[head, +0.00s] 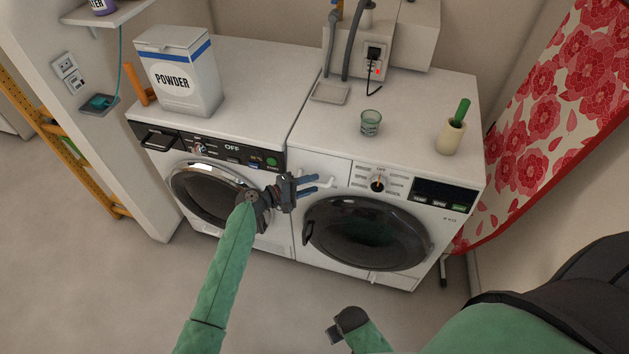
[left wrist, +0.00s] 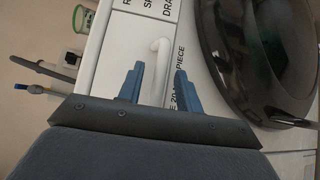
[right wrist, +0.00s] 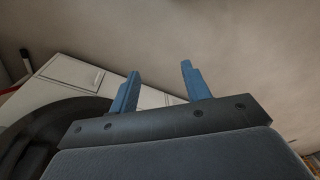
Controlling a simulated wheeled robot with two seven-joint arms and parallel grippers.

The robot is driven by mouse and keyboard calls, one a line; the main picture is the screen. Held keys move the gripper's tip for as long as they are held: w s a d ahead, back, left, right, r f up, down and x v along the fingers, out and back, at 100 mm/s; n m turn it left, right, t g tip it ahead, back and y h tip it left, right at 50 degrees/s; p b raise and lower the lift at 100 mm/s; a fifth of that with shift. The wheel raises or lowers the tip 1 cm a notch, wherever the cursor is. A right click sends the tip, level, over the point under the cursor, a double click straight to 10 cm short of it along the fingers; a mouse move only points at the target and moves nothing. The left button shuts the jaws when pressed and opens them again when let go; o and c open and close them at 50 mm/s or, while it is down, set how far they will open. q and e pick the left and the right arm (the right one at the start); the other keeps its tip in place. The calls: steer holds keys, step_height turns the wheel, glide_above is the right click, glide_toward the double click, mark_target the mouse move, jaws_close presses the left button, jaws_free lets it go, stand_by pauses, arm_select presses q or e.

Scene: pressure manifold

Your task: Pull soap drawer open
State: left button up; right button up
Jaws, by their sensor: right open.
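The white soap drawer (head: 322,168) is at the upper left of the right washing machine's front, and it looks closed. Its white bar handle (head: 328,183) sticks out by my left gripper's fingertips. In the left wrist view the handle (left wrist: 161,58) shows between the two blue fingers. My left gripper (head: 316,184) is open, with a gap on both sides of the handle; it also shows in the left wrist view (left wrist: 159,68). My right gripper (right wrist: 159,68) is open and empty. In the head view it is low, in front of the machines, its fingers hard to make out.
The right machine's round dark door (head: 365,233) is below and right of the drawer. The left machine (head: 215,165) stands alongside. A powder box (head: 180,75), a glass (head: 371,123) and a cup with a green-handled tool (head: 451,136) stand on top. The floor in front is clear.

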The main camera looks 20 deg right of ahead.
arm_select(q)
steer(key=shift+x, duration=0.9)
arm_select(e)
steer(key=shift+s+d+f, duration=0.1)
steer(key=shift+s+f, duration=0.1)
steer(key=shift+f, duration=0.35)
steer(key=shift+s+d+f, duration=0.1)
steer(key=shift+s+f, duration=0.05)
steer(key=shift+f, duration=0.4)
arm_select(q)
steer(key=shift+c, duration=0.4)
jaws_close()
steer(key=shift+a, duration=0.1)
steer(key=s+a, duration=0.9)
steer(key=s, duration=0.5)
steer(key=shift+s+a, duration=0.25)
steer(key=shift+a, duration=0.1)
arm_select(e)
steer(key=shift+w+a+r, duration=0.15)
steer(key=shift+r, duration=0.3)
steer(key=shift+w+a+r, duration=0.1)
steer(key=shift+w+r, duration=0.05)
steer(key=shift+r, duration=0.3)
